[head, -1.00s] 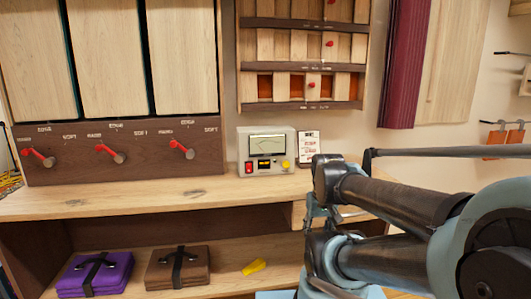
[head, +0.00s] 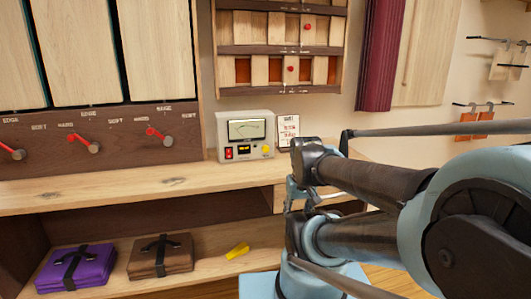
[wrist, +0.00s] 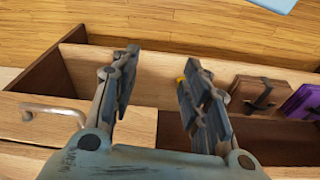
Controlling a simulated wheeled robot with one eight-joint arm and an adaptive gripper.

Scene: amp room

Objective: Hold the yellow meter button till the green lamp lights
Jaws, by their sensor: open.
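The meter (head: 246,136) is a beige box with a dial window, standing on the wooden bench top against the wall. Its yellow button (head: 266,149) is at the lower right of its face, with a small dark display and a red switch (head: 229,153) to the left. I see no green light lit on it. My gripper (wrist: 155,88) is open and empty in the wrist view, pointing down over the bench's edge and lower shelf. In the head view my arm is to the right of the meter and apart from it; the fingers are mostly hidden there.
A white card (head: 288,130) stands right of the meter. Red levers (head: 93,147) line a dark panel at left. Purple (head: 75,268) and brown (head: 160,256) folded bundles and a yellow piece (head: 238,250) lie on the lower shelf. A drawer handle (wrist: 55,113) juts out.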

